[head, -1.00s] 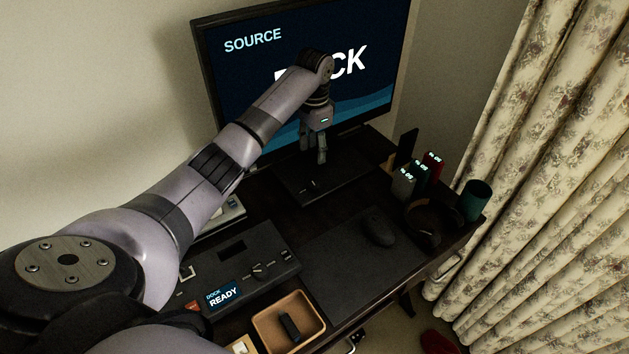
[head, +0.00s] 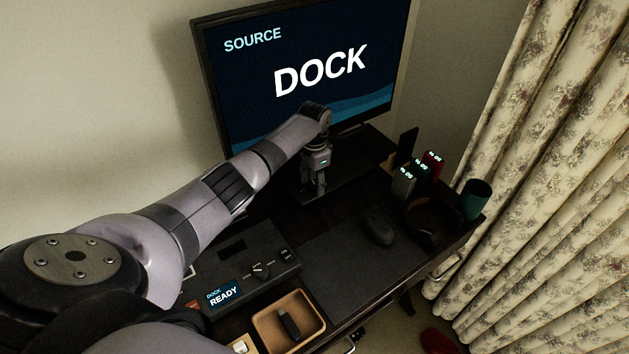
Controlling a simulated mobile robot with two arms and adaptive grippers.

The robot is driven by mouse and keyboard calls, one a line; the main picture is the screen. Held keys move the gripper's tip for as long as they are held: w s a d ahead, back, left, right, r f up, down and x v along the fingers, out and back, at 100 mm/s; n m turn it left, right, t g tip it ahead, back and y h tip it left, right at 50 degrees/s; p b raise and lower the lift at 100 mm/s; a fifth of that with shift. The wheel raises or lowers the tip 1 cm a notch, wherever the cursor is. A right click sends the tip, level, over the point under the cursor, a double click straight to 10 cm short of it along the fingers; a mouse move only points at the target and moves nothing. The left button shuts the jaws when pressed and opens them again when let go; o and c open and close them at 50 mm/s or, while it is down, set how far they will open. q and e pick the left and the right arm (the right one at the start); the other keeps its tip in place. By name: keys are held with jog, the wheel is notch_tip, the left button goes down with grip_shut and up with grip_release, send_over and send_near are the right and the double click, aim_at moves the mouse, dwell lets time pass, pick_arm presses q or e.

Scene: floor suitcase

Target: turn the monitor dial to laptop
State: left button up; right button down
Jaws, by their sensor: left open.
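The monitor (head: 300,50) stands at the back of the desk, and its screen reads SOURCE DOCK. A dark control box (head: 243,258) on the desk carries a small knob with a pale pointer (head: 260,270) and a small display reading DOCK READY (head: 224,295). I cannot tell for sure whether this knob is the monitor dial. My left gripper (head: 314,190) is open, pointing down over the monitor's dark foot (head: 348,183). It hides the part of the foot under it. I cannot tell whether the fingers touch anything. My right gripper is out of view.
A dark mat (head: 345,258) with a black mouse (head: 378,232) lies right of the box. A brown tray (head: 262,318) holds a small black item. Several small lit devices (head: 404,180) and a teal cup (head: 476,200) stand at the right. Curtains hang beyond the desk's right edge.

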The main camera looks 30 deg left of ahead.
pick_arm(q)
jog(key=shift+c, duration=0.3)
grip_shut()
dwell(0.3)
jog(key=shift+r+n+p, duration=0.2)
jog(key=shift+n+p, duration=0.8)
jog(key=shift+n, duration=0.1)
jog(key=n+p, duration=0.2)
jog(key=n, duration=0.1)
jog(key=shift+n, duration=0.3)
jog(key=n+p, duration=0.1)
jog(key=n, duration=0.3)
jog(key=shift+p, duration=0.3)
jog(key=shift+f+n+p, duration=0.15)
jog(key=shift+n+p, duration=0.25)
jog(key=shift+n, duration=1.6)
